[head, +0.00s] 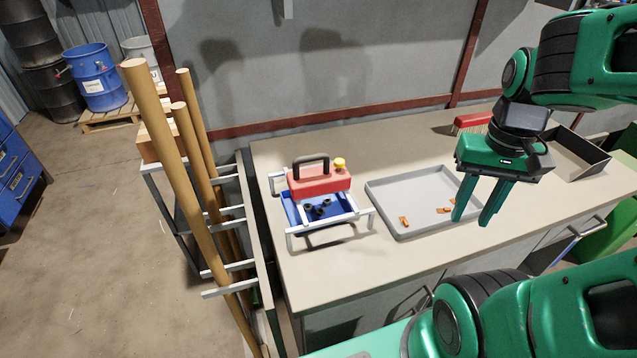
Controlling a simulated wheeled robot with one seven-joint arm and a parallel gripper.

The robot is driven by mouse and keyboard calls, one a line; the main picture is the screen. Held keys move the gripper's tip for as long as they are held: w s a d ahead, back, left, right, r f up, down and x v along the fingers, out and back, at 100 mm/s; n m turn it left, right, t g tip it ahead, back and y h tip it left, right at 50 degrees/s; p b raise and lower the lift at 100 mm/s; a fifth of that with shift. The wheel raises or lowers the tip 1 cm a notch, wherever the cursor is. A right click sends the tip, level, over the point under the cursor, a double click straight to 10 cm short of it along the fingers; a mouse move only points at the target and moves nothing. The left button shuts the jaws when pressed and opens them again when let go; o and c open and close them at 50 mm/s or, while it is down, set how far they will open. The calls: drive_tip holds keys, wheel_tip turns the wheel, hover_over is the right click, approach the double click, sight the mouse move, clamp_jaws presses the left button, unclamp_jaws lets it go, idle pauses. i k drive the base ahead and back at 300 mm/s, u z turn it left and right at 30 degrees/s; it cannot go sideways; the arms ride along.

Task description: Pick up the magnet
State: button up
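The magnet looks to be the red block (320,181) with a black arched handle (311,160) and a yellow knob (339,163) on top. It sits at the rear of a pale metal frame (330,218) on the left part of the workbench, above a blue tray (293,211). Several small dark pieces (318,208) show in the blue tray; the block hides its rear part. My gripper (472,220) is to the right of the magnet, well apart from it. Its two green fingers point down, with a gap between them and nothing held.
A grey tray (378,198) with several orange scraps (404,221) lies between the magnet and my gripper. A red brush (471,122) and a dark open box (582,152) are at the back right. Tall wooden poles (165,130) stand in a rack left of the workbench (281,152).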

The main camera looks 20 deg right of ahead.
sight(308, 183)
drive_tip(key=k, duration=0.45)
drive_tip(key=u, duration=1.45)
drive_tip(key=k, duration=0.8)
drive_tip(key=z, duration=1.45)
drive_tip(key=i, duration=1)
drive_tip(key=u, duration=0.05)
